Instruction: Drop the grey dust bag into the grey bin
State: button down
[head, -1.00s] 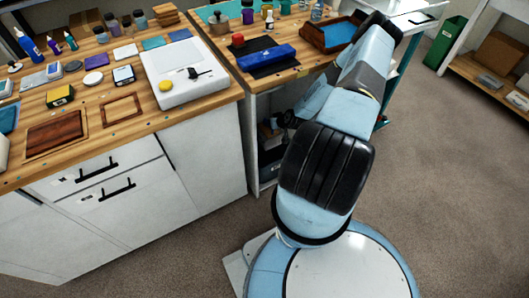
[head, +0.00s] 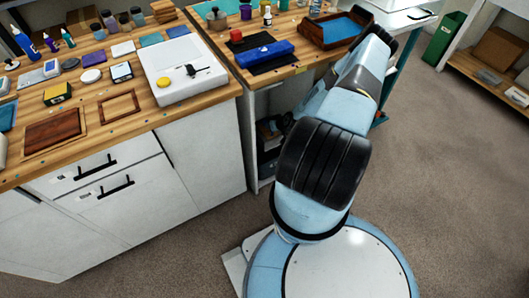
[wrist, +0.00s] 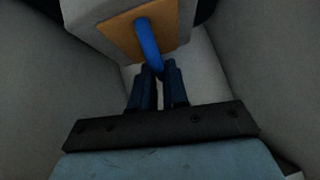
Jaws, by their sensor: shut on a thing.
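In the wrist view my gripper (wrist: 158,88) is shut on a blue strap or loop (wrist: 148,42). The loop comes out of a tan plate (wrist: 170,22) on a pale grey body (wrist: 92,14), which looks like the grey dust bag. Only part of the bag shows, at the top of the picture beyond the fingertips. Plain grey surfaces stand close on both sides; I cannot tell whether they belong to the bin. In the head view my arm hides the gripper and the bag. I cannot make out a grey bin there.
A white cabinet (head: 205,155) with a crowded wooden top stands at the left. Beside it is an open compartment (head: 268,135) with dark things inside. A green bin (head: 442,42) and a low shelf (head: 483,70) stand at the back right. The carpet (head: 450,190) at the right is clear.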

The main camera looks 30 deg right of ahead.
jog(key=shift+f, duration=0.95)
jog(key=c, duration=1.1)
grip_release()
jog(key=shift+o, duration=0.2)
jog(key=v, duration=1.3)
jog(key=shift+s+r, duration=0.25)
jog(key=shift+s, duration=0.05)
jog(key=shift+d, duration=0.1)
